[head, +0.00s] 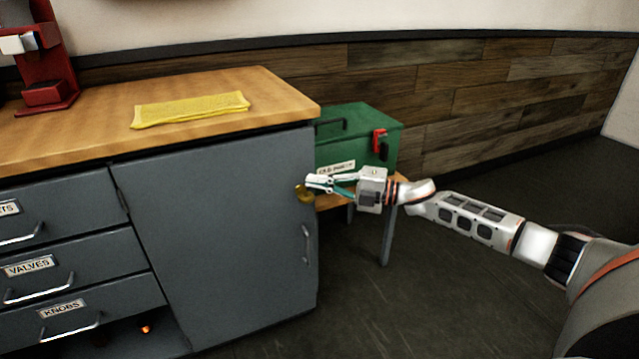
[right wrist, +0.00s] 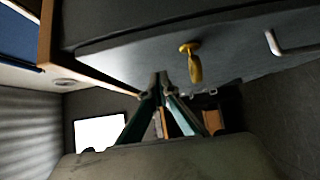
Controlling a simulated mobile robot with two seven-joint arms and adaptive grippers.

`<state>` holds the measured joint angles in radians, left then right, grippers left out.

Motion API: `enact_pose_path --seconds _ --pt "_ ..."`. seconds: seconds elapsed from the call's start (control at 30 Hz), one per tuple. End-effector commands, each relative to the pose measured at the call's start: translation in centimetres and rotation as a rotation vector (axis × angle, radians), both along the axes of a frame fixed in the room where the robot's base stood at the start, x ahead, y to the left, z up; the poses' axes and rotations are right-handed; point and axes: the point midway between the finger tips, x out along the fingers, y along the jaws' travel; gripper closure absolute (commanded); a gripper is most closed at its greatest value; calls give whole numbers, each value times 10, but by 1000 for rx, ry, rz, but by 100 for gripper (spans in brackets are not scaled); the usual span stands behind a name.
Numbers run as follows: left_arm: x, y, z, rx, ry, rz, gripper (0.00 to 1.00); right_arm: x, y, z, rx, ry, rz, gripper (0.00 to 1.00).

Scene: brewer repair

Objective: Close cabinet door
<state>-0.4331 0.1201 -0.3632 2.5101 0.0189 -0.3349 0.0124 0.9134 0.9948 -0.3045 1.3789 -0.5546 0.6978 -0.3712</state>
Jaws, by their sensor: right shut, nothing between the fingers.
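The grey cabinet door (head: 215,235) stands under the wooden countertop at the cabinet's right side. It looks flush or nearly flush with the cabinet front; I cannot tell whether a small gap remains. Its metal handle (head: 306,243) is near the right edge. My right gripper (head: 318,182) is shut and empty, just beside the key near the door's upper right corner. I cannot tell whether it touches the door. My left gripper is not in view.
Drawers labelled VALVES (head: 65,268) and KNOBS (head: 80,310) are left of the door. A yellow cloth (head: 190,109) lies on the countertop (head: 95,125). A green toolbox (head: 365,135) sits on a low table behind my right gripper. The dark floor (head: 375,310) in front is clear.

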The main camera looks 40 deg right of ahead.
Motion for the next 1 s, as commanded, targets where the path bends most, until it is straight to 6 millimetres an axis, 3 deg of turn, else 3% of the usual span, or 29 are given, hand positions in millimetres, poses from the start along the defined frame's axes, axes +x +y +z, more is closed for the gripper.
enact_pose_path --seconds 0.2,0.4,0.6,0.87,0.93,1.0 --pt "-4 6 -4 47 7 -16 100 -26 -44 -4 -4 7 0 100" --pt "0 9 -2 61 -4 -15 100 -43 -71 -5 -4 7 3 100" --pt "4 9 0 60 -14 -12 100 -51 -83 -6 -2 7 6 100" --pt "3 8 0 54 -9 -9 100 -52 -85 -5 -3 5 6 100" --pt "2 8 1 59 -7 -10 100 -50 -84 5 -2 -5 6 100" --pt "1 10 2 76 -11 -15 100 -48 -84 30 -3 -35 7 100"
